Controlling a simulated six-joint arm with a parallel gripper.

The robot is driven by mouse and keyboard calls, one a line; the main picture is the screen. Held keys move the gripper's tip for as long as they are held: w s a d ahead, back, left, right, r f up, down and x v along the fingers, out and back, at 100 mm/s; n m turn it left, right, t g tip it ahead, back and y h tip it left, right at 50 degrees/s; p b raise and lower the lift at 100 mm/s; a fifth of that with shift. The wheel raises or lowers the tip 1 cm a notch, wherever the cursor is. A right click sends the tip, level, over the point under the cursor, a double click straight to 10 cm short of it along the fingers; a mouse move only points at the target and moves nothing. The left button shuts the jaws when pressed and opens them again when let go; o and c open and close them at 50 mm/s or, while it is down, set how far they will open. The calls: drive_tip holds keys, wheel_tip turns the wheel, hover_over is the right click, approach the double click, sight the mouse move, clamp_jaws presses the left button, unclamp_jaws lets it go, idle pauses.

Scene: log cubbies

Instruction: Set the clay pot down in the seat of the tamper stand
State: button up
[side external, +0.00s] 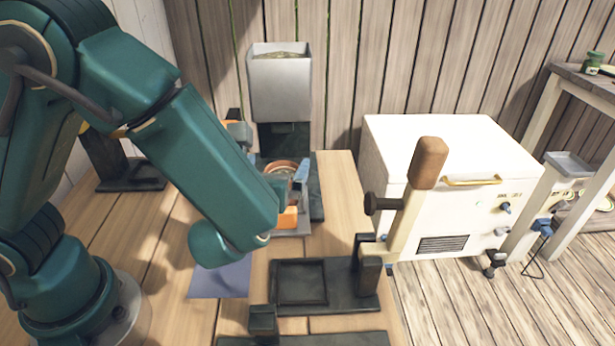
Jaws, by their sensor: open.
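The clay pot (283,167) is a round terracotta vessel, its rim showing below the grey hopper at the back of the table. My gripper (288,180) is open at the pot, with a light blue finger close to the pot's right side. My arm hides the rest of the gripper and much of the pot, so I cannot tell whether the fingers touch it. The tamper stand (341,297) is at the front right of the table, with a dark base, a square seat (300,282) that looks empty, and a lever with a brown wooden handle (429,162).
The grey hopper (280,88) stands on a dark stand behind the pot. A blue-grey mat (221,281) lies left of the tamper stand. Another dark stand (125,172) is at the back left. A white chest (445,190) stands to the right.

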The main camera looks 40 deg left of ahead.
wheel_tip(320, 180, down, 5)
drive_tip(key=shift+r, duration=0.1)
drive_tip(key=shift+x, duration=2.6)
drive_tip(key=c, duration=1.5)
drive_tip(key=shift+o, duration=0.2)
